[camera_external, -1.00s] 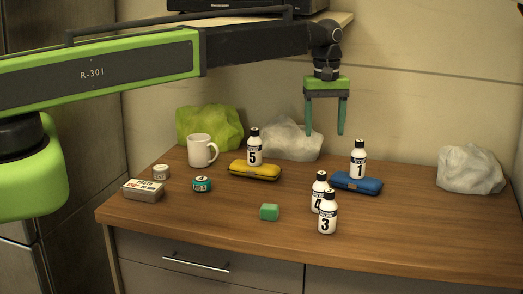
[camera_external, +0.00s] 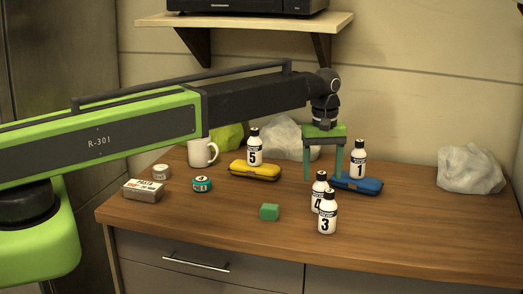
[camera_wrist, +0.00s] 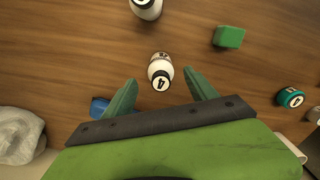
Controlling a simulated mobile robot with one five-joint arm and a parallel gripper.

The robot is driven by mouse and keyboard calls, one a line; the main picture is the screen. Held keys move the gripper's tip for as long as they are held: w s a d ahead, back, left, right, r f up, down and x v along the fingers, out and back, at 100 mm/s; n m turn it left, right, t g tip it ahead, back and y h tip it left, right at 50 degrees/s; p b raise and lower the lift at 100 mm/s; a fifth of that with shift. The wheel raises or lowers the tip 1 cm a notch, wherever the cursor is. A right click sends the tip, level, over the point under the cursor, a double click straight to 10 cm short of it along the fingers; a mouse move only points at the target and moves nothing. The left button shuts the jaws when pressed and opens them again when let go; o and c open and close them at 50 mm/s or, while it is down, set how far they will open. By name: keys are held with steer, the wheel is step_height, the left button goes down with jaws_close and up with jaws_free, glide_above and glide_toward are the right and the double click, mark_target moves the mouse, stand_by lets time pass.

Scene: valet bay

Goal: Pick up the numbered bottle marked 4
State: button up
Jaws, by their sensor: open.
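The white bottle marked 4 (camera_external: 318,192) stands upright on the wooden counter, partly hidden behind the bottle marked 3 (camera_external: 327,213) in the external view. My gripper (camera_external: 322,178) is open and empty, pointing down just above and behind bottle 4. In the wrist view, bottle 4 (camera_wrist: 160,70) shows its cap with a 4, just beyond the gap between my green fingertips (camera_wrist: 160,82). Bottle 3 also shows at the top of the wrist view (camera_wrist: 146,8).
Bottle 1 (camera_external: 358,160) stands by the blue case (camera_external: 362,185), close right of my gripper. Bottle 5 (camera_external: 254,148) stands by the yellow case (camera_external: 254,172). A green block (camera_external: 269,212) lies left of bottle 3. A mug (camera_external: 201,154), jars and a tin are farther left.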

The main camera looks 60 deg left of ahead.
mark_target(321, 187)
step_height(321, 187, down, 5)
steer(key=b, duration=0.5)
steer(key=shift+f, duration=0.15)
jaws_close()
